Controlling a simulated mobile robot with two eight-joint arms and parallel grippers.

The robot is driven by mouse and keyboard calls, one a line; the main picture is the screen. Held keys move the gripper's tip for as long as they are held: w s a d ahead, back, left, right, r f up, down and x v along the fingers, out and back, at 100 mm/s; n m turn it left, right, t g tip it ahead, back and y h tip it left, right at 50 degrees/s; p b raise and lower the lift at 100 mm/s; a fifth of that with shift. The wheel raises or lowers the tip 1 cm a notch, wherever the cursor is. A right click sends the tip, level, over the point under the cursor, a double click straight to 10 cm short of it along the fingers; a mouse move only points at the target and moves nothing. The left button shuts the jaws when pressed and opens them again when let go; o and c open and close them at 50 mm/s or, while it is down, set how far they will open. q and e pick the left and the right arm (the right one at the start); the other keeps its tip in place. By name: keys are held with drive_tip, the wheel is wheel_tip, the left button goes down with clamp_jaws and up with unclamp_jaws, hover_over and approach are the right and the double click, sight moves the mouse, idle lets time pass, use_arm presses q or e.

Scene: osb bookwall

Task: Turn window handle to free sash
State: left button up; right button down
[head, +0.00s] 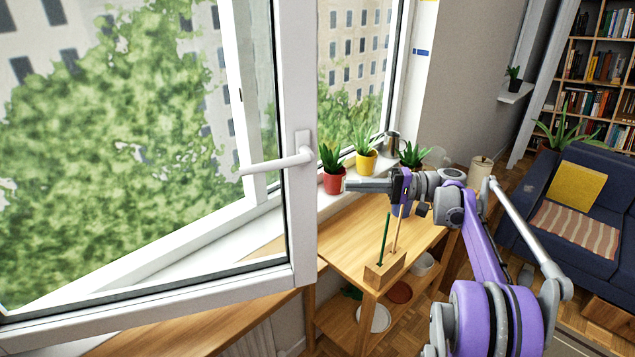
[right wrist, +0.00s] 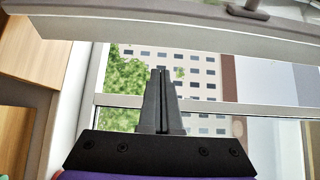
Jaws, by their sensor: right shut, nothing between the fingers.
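The white window handle (head: 277,163) is on the upright stile of the white sash (head: 299,235). Its lever lies level, pointing left. The sash stands swung inward, away from the window frame (head: 408,75). In the right wrist view, the sash's edge (right wrist: 150,32) runs across the top, with part of the handle (right wrist: 247,12) at the top right. My right gripper (head: 348,185) is shut and empty, to the right of the stile and apart from the handle. Its closed fingers also show in the right wrist view (right wrist: 161,72). My left gripper is out of view.
A red pot (head: 334,182) and a yellow pot (head: 366,163) with plants stand on the sill near my right gripper. Below it is a wooden shelf unit (head: 345,245) with a pencil block (head: 385,270). A blue sofa (head: 620,180) is at the far right.

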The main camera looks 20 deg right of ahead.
sight(314, 187)
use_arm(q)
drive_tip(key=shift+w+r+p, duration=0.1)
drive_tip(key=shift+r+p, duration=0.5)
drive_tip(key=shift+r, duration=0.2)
use_arm(e)
drive_tip(key=a, duration=0.9)
drive_tip(key=shift+a, duration=0.2)
drive_tip(key=shift+s, duration=0.2)
